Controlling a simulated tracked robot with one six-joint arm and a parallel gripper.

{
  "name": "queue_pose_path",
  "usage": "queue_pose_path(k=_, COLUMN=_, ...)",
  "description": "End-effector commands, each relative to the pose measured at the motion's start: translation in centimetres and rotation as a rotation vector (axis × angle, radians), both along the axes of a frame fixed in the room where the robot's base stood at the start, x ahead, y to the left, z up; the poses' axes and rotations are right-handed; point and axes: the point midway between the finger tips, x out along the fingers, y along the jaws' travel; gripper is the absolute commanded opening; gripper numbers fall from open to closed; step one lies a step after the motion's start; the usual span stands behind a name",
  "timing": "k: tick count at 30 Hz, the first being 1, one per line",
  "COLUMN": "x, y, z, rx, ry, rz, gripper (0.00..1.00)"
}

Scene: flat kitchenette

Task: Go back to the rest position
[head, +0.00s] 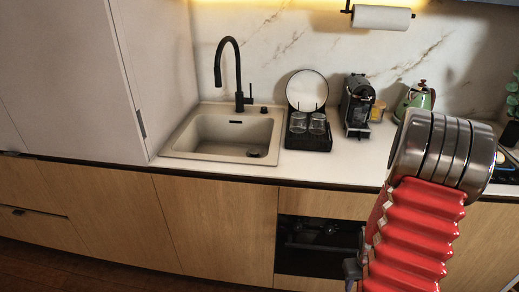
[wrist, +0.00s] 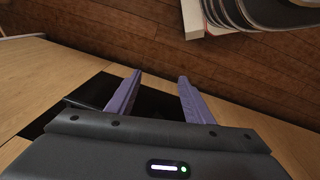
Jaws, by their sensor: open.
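My gripper (wrist: 160,84) shows in the wrist view with its two purple fingers spread apart and nothing between them. It points down over the brown wooden floor (wrist: 120,40), close in front of the wooden cabinet fronts. In the head view my red and metal arm stands at the right, in front of the counter; the gripper's fingers cannot be made out there.
The counter (head: 350,160) holds a sink (head: 222,135) with a black tap (head: 238,80), a dark dish rack (head: 308,138) with glasses and a plate, a coffee machine (head: 357,105) and a green kettle (head: 417,98). A dark oven (head: 315,245) sits below.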

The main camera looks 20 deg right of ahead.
Motion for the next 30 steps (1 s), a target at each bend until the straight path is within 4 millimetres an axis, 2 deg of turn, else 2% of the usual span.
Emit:
queue_pose_path(k=3, x=0.8, y=1.6, z=2.9, rx=0.005, ry=0.014, rz=-0.022, gripper=0.47)
queue_pose_path(k=15, x=2.4, y=7.9, z=11.4, rx=0.026, ry=0.037, rz=-0.078, gripper=0.47)
queue_pose_path(k=30, x=3.1, y=16.8, z=20.6, rx=0.044, ry=-0.011, rz=-0.05, gripper=0.47)
